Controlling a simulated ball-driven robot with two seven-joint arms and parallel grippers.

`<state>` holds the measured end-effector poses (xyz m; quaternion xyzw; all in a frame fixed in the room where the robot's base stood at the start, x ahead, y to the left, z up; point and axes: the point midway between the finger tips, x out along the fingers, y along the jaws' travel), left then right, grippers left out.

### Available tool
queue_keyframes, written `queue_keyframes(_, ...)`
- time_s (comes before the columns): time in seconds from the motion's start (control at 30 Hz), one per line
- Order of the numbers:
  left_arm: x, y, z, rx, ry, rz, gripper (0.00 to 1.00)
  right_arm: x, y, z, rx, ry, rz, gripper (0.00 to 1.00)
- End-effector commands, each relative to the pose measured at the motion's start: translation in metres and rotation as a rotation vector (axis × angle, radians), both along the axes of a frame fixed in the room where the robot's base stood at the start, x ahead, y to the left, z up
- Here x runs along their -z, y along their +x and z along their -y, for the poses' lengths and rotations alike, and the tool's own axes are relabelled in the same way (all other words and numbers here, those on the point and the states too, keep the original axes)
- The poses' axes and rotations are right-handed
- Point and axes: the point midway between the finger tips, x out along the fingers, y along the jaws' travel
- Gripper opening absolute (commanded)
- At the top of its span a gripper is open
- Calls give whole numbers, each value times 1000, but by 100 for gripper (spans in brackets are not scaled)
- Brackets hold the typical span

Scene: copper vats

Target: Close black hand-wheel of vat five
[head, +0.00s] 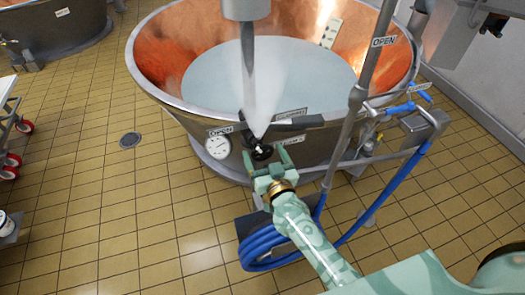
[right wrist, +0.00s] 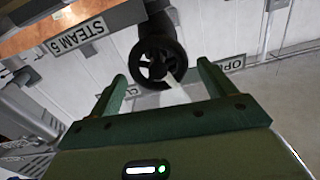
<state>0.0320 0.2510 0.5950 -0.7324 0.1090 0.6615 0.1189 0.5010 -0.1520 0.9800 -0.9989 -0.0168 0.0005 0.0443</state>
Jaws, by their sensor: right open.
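The black hand-wheel (head: 262,153) sits on the front of a copper vat (head: 155,75), below its rim. In the right wrist view the spoked wheel (right wrist: 158,60) is close in front of my right gripper (right wrist: 162,74). My right gripper (head: 265,158) is open, its two green fingers pointing toward the wheel, one at each side. I cannot tell whether they touch it. My left gripper is not in view.
A white plume (head: 256,85) rises near the wheel over the vat. A dial gauge (head: 218,147) is left of it. A blue hose (head: 270,247) hangs coiled behind my right arm, and a grey pipe (head: 357,95) stands right. Tiled floor at left is clear around a drain (head: 130,140).

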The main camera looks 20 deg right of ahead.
Motion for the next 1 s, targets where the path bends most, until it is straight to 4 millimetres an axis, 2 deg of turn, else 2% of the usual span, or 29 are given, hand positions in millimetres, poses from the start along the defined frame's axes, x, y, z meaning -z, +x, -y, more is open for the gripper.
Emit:
queue_keyframes(0.1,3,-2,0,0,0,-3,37,1,14,-1,0,-1,0,82)
queue_keyframes(0.2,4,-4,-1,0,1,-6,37,1,19,-1,0,0,0,82)
queue_keyframes(0.47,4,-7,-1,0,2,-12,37,0,21,-1,0,-1,-1,82)
queue_keyframes(0.5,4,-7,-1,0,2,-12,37,0,21,-1,0,-1,-1,77)
queue_keyframes(0.63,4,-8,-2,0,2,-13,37,0,21,-1,0,-1,-1,41)
queue_keyframes(0.67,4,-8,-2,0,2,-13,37,0,21,-1,0,-1,-1,38)
queue_keyframes(1.0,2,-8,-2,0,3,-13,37,0,20,0,0,33,-2,38)
